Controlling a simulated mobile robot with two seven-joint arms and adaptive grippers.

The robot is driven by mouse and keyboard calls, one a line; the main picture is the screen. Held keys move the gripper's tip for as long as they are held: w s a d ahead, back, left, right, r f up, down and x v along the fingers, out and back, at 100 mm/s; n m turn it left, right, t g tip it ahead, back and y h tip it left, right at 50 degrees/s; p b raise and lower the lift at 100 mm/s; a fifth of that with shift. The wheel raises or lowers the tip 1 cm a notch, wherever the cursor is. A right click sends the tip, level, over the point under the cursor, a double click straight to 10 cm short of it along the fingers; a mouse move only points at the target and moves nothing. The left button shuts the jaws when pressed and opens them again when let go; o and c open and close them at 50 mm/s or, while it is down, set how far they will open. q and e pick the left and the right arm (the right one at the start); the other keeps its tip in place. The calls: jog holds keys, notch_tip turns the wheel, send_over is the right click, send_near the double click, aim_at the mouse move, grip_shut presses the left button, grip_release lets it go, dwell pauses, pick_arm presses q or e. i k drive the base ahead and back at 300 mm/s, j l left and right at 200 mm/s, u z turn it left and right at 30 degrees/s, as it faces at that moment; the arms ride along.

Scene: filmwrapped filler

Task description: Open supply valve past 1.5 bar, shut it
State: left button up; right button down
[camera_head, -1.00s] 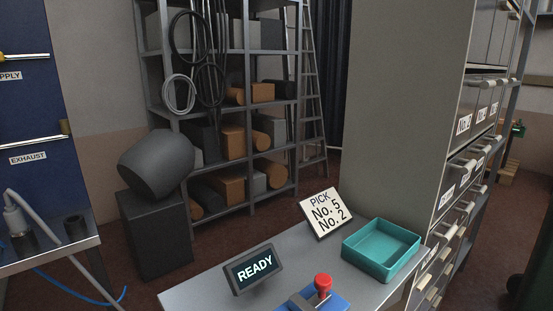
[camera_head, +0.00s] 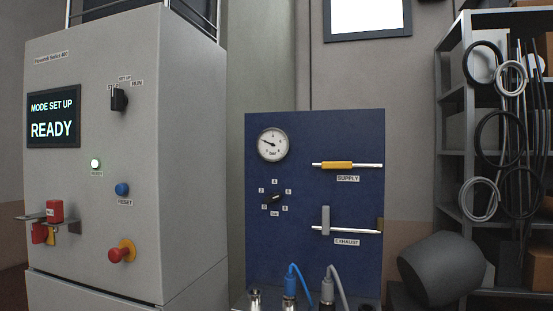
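The supply valve's yellow handle (camera_head: 337,165) lies horizontal, in line with its pipe, on the upper right of the blue panel (camera_head: 350,130). A label reading SUPPLY (camera_head: 348,179) is under it. The round white pressure gauge (camera_head: 272,145) is at the panel's upper left. Its dark needle points left and slightly up; the scale numbers are too small to read surely. Below, the exhaust valve's grey handle (camera_head: 326,220) stands upright, across its pipe. Neither of my grippers shows in the head view.
A small dark selector knob (camera_head: 273,198) sits below the gauge. Blue and grey hose plugs stand at the panel's foot. A grey cabinet (camera_head: 190,180) at left has a screen (camera_head: 54,117) reading MODE SET UP, READY. A dark drum (camera_head: 440,268) and shelf rack are at right.

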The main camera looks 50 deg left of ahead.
aim_at(338, 165)
jog(key=u, duration=1.1)
